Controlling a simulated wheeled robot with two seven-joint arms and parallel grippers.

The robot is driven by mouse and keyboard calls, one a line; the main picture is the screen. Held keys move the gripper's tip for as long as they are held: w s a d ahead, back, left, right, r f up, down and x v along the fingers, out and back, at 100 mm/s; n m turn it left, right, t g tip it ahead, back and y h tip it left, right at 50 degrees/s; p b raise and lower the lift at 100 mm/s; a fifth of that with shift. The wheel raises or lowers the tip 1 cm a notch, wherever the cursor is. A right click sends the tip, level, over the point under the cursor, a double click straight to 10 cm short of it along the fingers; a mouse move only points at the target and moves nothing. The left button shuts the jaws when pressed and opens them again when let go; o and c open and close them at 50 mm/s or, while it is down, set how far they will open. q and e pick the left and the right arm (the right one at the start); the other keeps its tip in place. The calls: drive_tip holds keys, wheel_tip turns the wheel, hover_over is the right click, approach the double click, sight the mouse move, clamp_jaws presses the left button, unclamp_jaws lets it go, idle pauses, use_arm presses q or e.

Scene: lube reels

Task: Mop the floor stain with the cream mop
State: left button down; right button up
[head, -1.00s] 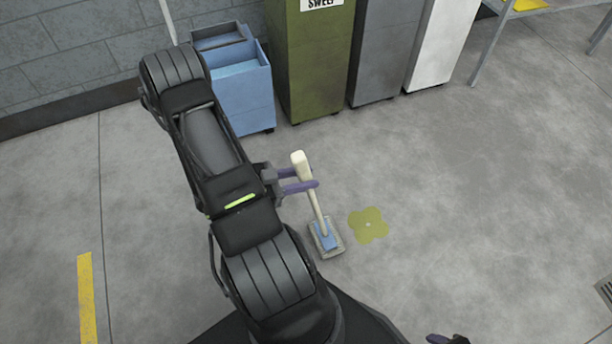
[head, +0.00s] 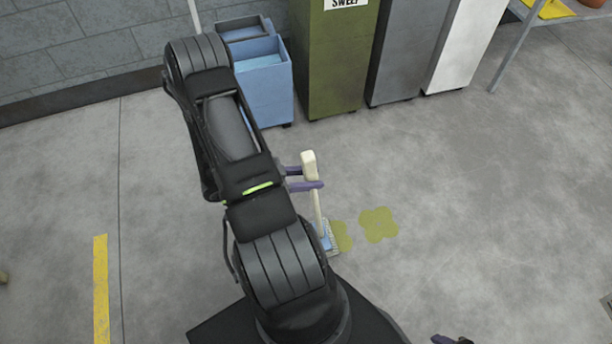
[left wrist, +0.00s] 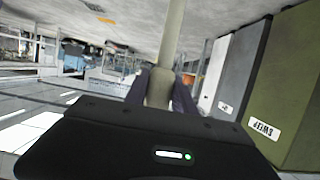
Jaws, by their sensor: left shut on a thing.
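The cream mop (head: 309,167) is upright but tilted, with its blue and grey head (head: 328,238) on or just above the floor; I cannot tell contact exactly. My left gripper (head: 305,178) is shut around its handle near the top; the left wrist view shows the handle (left wrist: 170,40) between the purple fingers. The yellow-green stain shows as two patches: a whole one (head: 379,225) right of the mop head, and a smaller one (head: 342,236) at its right edge, partly covered by the head. My right gripper (head: 452,340) only peeks in at the bottom edge; its jaws are unclear.
A blue mop bucket cart (head: 268,90), an olive bin (head: 333,65), a grey bin (head: 403,50) and a white bin (head: 458,45) stand along the back. A table leg (head: 515,50) is at the upper right. The floor right of the stain is clear.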

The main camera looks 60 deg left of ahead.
use_arm(q)
drive_tip(key=shift+w+d, duration=0.2)
drive_tip(key=shift+w, duration=0.4)
drive_tip(key=w+p, duration=0.1)
drive_tip(key=w+g, duration=0.1)
drive_tip(key=shift+w+d+p, duration=0.3)
drive_tip(key=shift+d+p, duration=0.1)
drive_tip(key=shift+w, duration=0.1)
drive_tip(key=shift+w+d+f, duration=0.1)
drive_tip(key=shift+w+d, duration=0.1)
drive_tip(key=shift+w, duration=0.45)
drive_tip(key=shift+w+d, duration=0.2)
drive_tip(key=shift+w, duration=0.45)
